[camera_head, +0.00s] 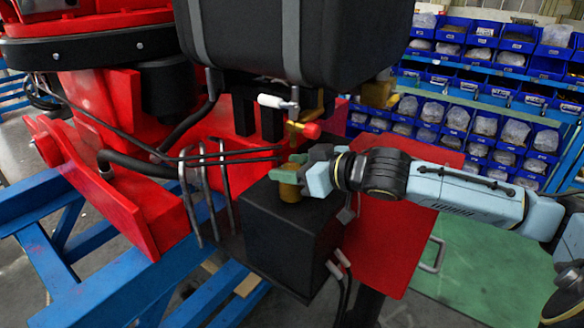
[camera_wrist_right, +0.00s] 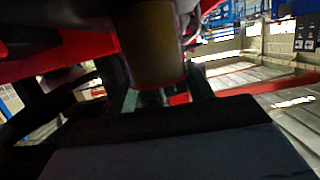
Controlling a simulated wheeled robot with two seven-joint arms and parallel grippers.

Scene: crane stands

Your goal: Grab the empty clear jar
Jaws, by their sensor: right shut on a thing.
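A small brownish, amber-looking jar (camera_head: 290,192) stands on top of a black box (camera_head: 285,225), below the big black tank. My right gripper (camera_head: 290,174) reaches in from the right and is shut on the upper part of the jar. The fingers hide its top. In the right wrist view the jar (camera_wrist_right: 150,45) shows as a dull brown cylinder at the top, close to the lens. Whether it is clear or empty cannot be told. My left gripper is in neither view.
The black tank (camera_head: 300,40) hangs close above, with a red-handled valve (camera_head: 310,130) just over my gripper. Dark hoses and bent rods (camera_head: 205,190) lie left of the box. Red plates and blue beams surround it. Blue bins (camera_head: 450,125) fill shelves behind.

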